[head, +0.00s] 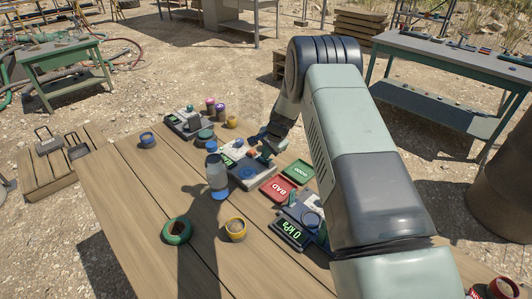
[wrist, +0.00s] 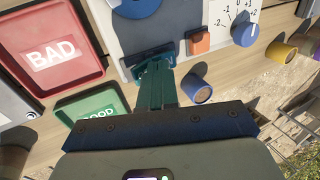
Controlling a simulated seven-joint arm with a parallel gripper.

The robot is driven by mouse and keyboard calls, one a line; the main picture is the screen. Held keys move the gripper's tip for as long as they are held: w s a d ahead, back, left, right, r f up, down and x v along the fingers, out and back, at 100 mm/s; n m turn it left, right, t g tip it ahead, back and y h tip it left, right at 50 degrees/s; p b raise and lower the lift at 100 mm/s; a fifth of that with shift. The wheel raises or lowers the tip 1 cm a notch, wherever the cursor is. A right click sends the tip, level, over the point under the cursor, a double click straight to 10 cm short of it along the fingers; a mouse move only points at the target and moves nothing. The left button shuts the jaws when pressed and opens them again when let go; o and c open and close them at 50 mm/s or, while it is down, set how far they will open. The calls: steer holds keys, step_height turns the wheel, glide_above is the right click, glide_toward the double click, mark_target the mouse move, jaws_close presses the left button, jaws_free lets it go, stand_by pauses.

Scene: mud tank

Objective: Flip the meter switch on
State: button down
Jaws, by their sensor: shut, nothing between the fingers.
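In the head view, a grey meter (head: 248,178) with a lit green display sits mid-table; two similar meters (head: 181,120) (head: 294,232) stand behind and in front of it. My gripper (head: 265,153) is over the right end of the middle meter, its fingers partly hard to make out. In the wrist view, my gripper (wrist: 152,66) is shut and empty, its green fingertips at a dark part on the edge of the pale meter panel (wrist: 176,18). I cannot tell whether they touch. An orange switch-like block (wrist: 199,41) is right of the fingertips; its on or off position is unclear.
A red BAD tray (head: 277,188) and green GOOD tray (head: 298,171) lie beside the meter. A blue-capped bottle (head: 217,176), green ring (head: 177,230) and yellow-rimmed cup (head: 236,229) stand in front. A blue knob (wrist: 245,33) with a numbered scale shows in the wrist view.

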step_height(320, 180, up, 14)
stand_by(0.6)
steer(key=s+d+r+n+t+h, duration=0.1)
steer(key=s+d+r+n, duration=0.15)
steer(key=s+r, duration=0.7)
steer(key=s+d+r+n, duration=0.25)
steer(key=s+r, duration=0.45)
steer(key=r, duration=0.6)
steer(key=s+d+r+n+h, duration=0.1)
steer(key=s+d+n, duration=0.1)
steer(key=s, duration=1.1)
steer(key=s+d+r+n+t+h, duration=0.1)
steer(key=s+d, duration=0.3)
steer(key=s, duration=1)
steer(key=shift+s+r+n+t, duration=0.2)
steer(key=shift+r+n+t, duration=0.15)
steer(key=shift+n, duration=0.35)
